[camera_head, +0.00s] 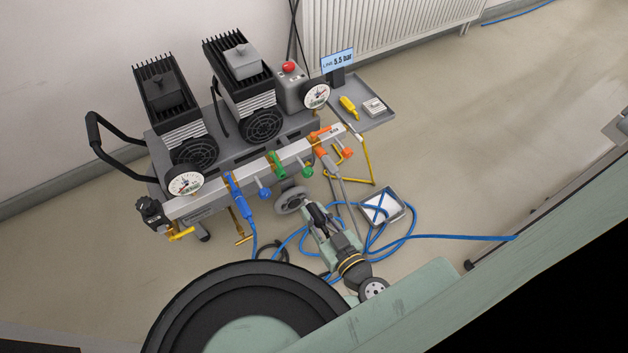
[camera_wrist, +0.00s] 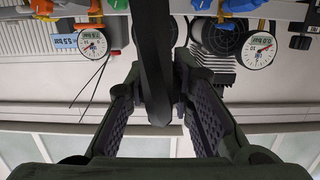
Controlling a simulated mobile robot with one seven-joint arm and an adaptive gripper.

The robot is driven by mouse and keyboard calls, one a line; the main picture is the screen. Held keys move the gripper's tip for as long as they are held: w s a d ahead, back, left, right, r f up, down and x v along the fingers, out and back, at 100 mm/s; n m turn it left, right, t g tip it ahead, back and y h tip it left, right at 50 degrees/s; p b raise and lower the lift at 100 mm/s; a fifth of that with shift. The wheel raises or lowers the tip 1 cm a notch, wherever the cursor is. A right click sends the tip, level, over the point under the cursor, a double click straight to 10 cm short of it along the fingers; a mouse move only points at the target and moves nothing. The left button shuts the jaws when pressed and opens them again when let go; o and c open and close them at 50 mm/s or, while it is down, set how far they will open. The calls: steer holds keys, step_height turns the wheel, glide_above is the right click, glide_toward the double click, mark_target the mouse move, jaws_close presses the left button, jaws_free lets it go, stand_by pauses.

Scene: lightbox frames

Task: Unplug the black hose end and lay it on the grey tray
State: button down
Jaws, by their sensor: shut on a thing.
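The black hose end (camera_wrist: 154,55) shows in the wrist view as a dark, upright bar between the fingers of my gripper (camera_wrist: 158,85). In the head view my gripper (camera_head: 317,211) is in front of the manifold rail (camera_head: 255,174), and the dark piece appears clear of the rail. Most of the hose end is hidden by the fingers there. Another grey tray (camera_head: 377,120) stands by the gauge and holds a yellow item.
A blue connector (camera_head: 240,203) sits on the rail with its blue hose (camera_head: 440,237) looping across the floor. A grey hose (camera_head: 346,193) hangs by the orange valve (camera_head: 347,152). Green valves (camera_head: 277,164) and brass parts stick out. Open floor (camera_head: 470,130) lies right.

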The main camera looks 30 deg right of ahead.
mark_target(327, 233)
steer(key=shift+s+d+b, duration=0.1)
steer(key=shift+s+b, duration=0.25)
steer(key=shift+s, duration=2.65)
stand_by(0.7)
